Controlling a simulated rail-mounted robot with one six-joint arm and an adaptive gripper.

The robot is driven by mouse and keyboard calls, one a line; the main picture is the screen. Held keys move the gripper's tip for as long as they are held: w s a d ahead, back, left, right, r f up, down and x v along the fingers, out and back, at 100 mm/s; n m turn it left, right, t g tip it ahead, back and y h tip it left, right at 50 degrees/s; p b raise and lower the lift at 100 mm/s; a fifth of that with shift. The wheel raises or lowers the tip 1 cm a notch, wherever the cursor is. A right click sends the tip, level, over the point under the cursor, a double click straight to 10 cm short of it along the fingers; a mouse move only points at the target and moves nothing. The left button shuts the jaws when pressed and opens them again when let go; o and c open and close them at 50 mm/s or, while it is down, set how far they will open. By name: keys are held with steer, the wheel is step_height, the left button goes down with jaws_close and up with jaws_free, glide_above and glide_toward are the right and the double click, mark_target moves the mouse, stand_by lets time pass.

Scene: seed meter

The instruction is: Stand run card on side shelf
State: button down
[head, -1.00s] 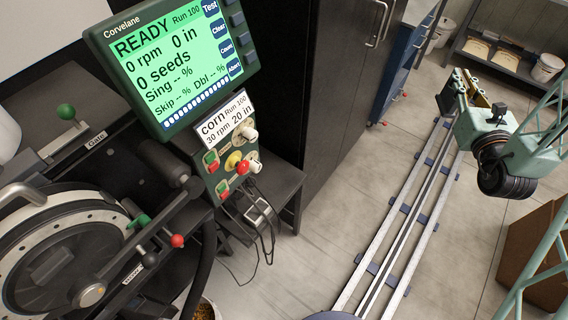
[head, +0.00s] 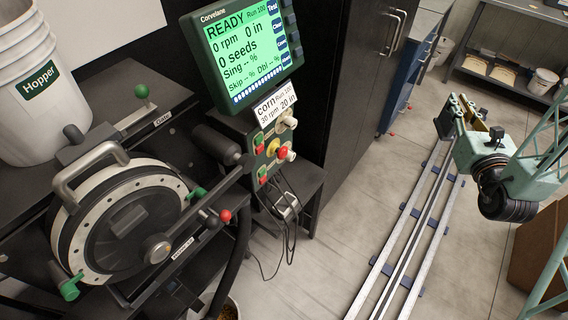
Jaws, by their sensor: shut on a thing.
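A white card (head: 275,103) printed "corn Run 100, 30 rpm, 20 in" stands tilted at the top of the button panel, just below the green-lit screen (head: 245,50). My gripper (head: 461,112) is at the right, over the floor rail and far from this card. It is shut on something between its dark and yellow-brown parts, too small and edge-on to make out. A low black shelf (head: 312,178) stands beside the button panel, against the dark cabinet; its visible top looks mostly bare.
The round seed meter (head: 125,222) with levers and a white hopper (head: 38,95) fill the left. Cables hang below the button panel. A floor rail (head: 415,235) runs through the right side. A grey shelf (head: 515,85) with tubs stands at the back. The floor between is clear.

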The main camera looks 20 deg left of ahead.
steer(key=shift+s+a, duration=0.1)
steer(key=shift+s, duration=0.25)
stand_by(0.3)
steer(key=w+a+f+n+g+y+b, duration=0.3)
steer(key=a+f+n+g+y, duration=0.4)
steer(key=a+f, duration=0.7)
steer(key=s+a+f+n+g+y+b, duration=0.1)
steer(key=s+a+f+n+g+y, duration=0.1)
steer(key=a+f, duration=0.4)
steer(key=s+a+f+n+g+y+b, duration=0.2)
steer(key=s+a+f+g+y, duration=0.1)
steer(key=a+f, duration=0.3)
steer(key=shift+s+a+f+n+g, duration=0.2)
steer(key=shift+a+n+g, duration=0.1)
steer(key=shift+a, duration=0.85)
steer(key=s+a+b, duration=0.1)
steer(key=s+a, duration=0.3)
steer(key=a, duration=0.2)
steer(key=s+a+f+b, duration=0.1)
steer(key=s+a+b, duration=0.1)
steer(key=s+a, duration=0.2)
steer(key=a, duration=0.2)
steer(key=shift+a+f, duration=0.2)
steer(key=shift+a, duration=0.15)
